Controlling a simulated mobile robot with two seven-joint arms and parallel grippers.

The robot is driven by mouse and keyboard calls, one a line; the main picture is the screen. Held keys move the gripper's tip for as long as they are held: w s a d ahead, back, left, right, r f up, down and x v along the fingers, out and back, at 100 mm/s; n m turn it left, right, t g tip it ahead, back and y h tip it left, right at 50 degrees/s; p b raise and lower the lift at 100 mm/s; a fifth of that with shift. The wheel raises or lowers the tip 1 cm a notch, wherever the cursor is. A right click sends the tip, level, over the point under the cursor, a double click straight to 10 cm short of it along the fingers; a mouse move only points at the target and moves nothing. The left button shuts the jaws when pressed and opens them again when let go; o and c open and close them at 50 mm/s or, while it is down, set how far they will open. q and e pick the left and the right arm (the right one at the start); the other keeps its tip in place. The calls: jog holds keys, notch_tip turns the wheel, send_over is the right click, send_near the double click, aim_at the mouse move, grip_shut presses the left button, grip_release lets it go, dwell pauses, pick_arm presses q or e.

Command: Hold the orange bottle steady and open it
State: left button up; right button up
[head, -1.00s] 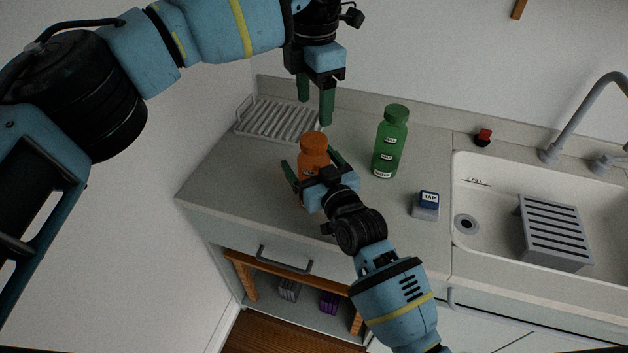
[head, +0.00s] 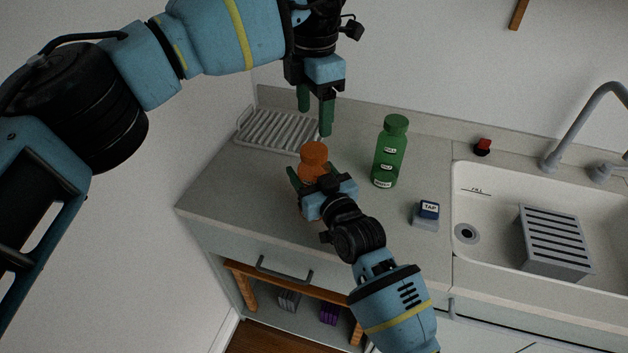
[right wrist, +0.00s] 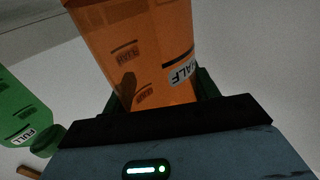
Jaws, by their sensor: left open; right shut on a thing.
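The orange bottle (head: 313,163) stands upright on the counter with its orange cap on. My right gripper (head: 314,184) is shut on its body from the front. In the right wrist view the orange bottle (right wrist: 150,55) fills the space between the fingers, with a "HALF" label showing. Its lower part is hidden by my right gripper in the head view. My left gripper (head: 315,112) is open and empty, fingers pointing down, above and behind the bottle cap.
A green bottle (head: 389,152) stands just right of the orange one. A drying rack (head: 275,130) lies behind left. A blue "TAP" block (head: 427,213), a red-topped item (head: 483,147) and the sink (head: 480,190) are at right. The counter's left part is clear.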

aim_at(314, 150)
pick_arm(q)
jog(key=m, duration=1.7)
jog(key=shift+m, duration=0.4)
jog(key=m, duration=0.9)
jog(key=shift+f, duration=0.1)
jog(key=shift+f, duration=3.9)
